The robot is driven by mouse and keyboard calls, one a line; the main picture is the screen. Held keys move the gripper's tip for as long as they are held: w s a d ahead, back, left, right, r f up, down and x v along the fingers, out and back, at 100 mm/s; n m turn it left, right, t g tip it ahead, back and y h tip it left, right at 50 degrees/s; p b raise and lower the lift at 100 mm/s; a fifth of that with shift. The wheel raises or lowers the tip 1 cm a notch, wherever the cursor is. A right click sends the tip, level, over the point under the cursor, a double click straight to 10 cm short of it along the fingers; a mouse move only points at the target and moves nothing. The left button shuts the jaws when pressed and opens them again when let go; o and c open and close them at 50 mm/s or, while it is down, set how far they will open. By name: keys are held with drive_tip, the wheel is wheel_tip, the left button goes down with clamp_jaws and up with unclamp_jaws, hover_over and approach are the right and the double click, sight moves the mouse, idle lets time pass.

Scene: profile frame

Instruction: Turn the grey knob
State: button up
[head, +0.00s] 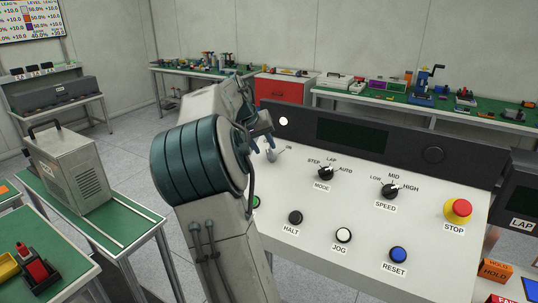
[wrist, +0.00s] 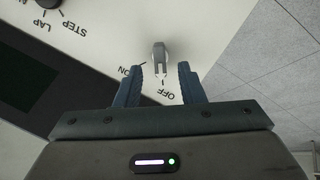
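The grey knob (wrist: 160,55) is a small lever-like handle on the white panel, with ON and OFF printed around it. In the wrist view its end points toward the OFF side. In the head view the knob (head: 273,155) shows just below my fingertips. My gripper (head: 262,143) is at the panel's upper left. In the wrist view my gripper (wrist: 160,68) is open, with one blue finger on each side of the knob's line. The knob lies between and slightly past the fingertips, with visible gaps on both sides. I cannot tell the depth exactly.
The sloped panel (head: 370,215) also carries a black MODE knob (head: 326,173), a black SPEED knob (head: 390,190), a red STOP button (head: 458,210) and several push buttons. A raised dark strip (head: 300,122) runs behind. My arm hides the panel's left edge.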

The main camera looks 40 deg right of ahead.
sight(268, 153)
drive_tip(key=x, duration=0.5)
drive_tip(key=shift+d+f, duration=0.1)
drive_tip(key=shift+f, duration=0.1)
clamp_jaws()
